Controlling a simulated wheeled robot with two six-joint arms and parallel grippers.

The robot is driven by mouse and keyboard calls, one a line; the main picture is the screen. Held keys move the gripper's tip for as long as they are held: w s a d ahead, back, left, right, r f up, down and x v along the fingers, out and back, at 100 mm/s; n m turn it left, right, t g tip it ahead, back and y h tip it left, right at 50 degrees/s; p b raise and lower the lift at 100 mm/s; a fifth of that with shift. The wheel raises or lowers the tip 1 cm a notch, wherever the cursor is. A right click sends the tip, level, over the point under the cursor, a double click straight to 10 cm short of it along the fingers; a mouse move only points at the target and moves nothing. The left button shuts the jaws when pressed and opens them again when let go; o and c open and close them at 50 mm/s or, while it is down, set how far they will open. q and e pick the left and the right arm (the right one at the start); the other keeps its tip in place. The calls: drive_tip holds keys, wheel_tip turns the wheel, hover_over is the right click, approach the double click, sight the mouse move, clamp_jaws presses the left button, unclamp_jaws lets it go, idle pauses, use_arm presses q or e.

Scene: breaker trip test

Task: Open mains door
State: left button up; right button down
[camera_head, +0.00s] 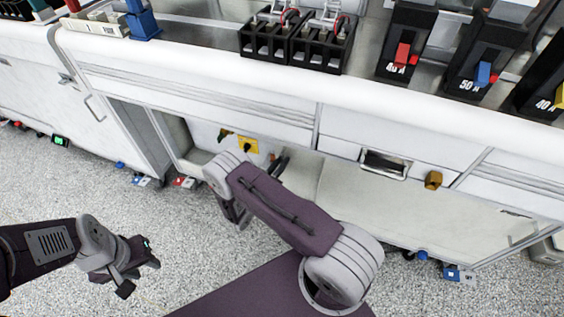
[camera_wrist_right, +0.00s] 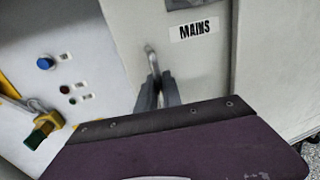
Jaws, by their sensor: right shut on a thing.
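In the right wrist view, a pale grey door (camera_wrist_right: 195,75) carries a white label reading MAINS (camera_wrist_right: 194,30). A slim metal handle (camera_wrist_right: 151,56) stands on the door below and left of the label. My right gripper (camera_wrist_right: 157,84) is shut on the handle, with its two dark fingers close together around its lower part. In the head view my right arm reaches down to the cabinet front and hides most of that gripper and the handle. My left gripper (camera_head: 141,275) is open and empty above the speckled floor, away from the cabinets.
In the right wrist view, a white panel (camera_wrist_right: 75,110) with a blue button (camera_wrist_right: 45,63) and a yellow-and-green part (camera_wrist_right: 42,130) lies left of the door. The bench (camera_head: 190,58) holds black terminal blocks (camera_head: 290,47) and breakers (camera_head: 402,50).

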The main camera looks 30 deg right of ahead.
drive_tip(key=c, duration=1.5)
unclamp_jaws()
drive_tip(key=p+v, duration=0.2)
drive_tip(key=v, duration=0.7)
drive_tip(key=shift+r, duration=0.1)
